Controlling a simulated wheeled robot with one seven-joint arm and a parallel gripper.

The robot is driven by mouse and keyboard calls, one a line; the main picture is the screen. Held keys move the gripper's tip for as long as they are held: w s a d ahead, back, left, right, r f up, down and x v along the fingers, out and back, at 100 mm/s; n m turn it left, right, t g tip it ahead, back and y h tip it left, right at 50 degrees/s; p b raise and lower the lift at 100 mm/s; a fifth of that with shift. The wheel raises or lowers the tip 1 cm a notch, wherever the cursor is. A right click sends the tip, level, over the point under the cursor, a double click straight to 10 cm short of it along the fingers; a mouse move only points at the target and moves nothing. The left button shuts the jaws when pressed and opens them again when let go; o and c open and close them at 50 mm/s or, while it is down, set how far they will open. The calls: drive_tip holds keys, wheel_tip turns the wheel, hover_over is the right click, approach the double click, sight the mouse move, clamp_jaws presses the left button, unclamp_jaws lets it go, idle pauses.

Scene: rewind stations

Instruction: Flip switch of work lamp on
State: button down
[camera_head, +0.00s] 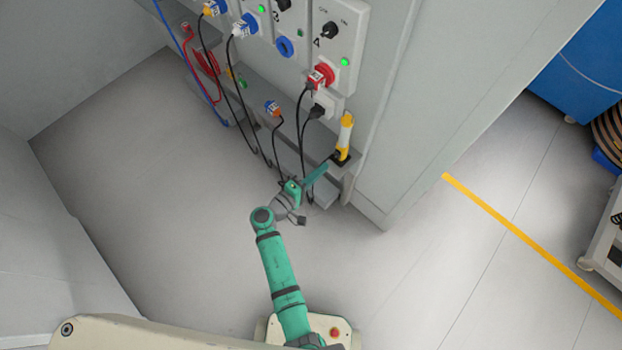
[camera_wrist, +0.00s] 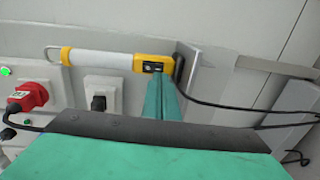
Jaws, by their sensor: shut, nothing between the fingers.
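The work lamp (camera_head: 345,134) stands upright on the shelf at the right end of the wall panel, with a white tube and yellow ends. In the wrist view the lamp (camera_wrist: 105,58) lies sideways, with a hook at its left end. Its yellow base carries a dark switch (camera_wrist: 152,67). My gripper (camera_head: 328,164) is shut and empty, close to the lamp's base. In the wrist view its fingertips (camera_wrist: 160,77) are right at the switch; I cannot tell whether they touch it. I cannot tell whether the lamp is lit.
A red plug (camera_head: 321,75) and a black plug (camera_head: 318,110) sit in the panel sockets left of the lamp. Black cables hang near my gripper. A grey wall edge (camera_head: 395,120) stands right of the lamp. The floor (camera_head: 180,220) around is clear.

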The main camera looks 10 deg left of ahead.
sight(336, 157)
drive_tip(key=x, duration=0.4)
drive_tip(key=shift+w, duration=0.1)
drive_tip(key=shift+d, duration=0.1)
drive_tip(key=shift+w+d+f, duration=0.25)
drive_tip(key=shift+w+d, duration=0.05)
drive_tip(key=shift+w, duration=0.1)
drive_tip(key=shift+s+a, duration=0.1)
drive_tip(key=shift+s+a+f, duration=0.15)
drive_tip(key=shift+s+a, duration=0.2)
drive_tip(key=shift+a, duration=0.05)
drive_tip(key=f+v, duration=0.2)
drive_tip(key=v, duration=1)
drive_tip(key=shift+s+f, duration=0.4)
drive_tip(key=shift+s, duration=0.05)
drive_tip(key=shift+a, duration=0.15)
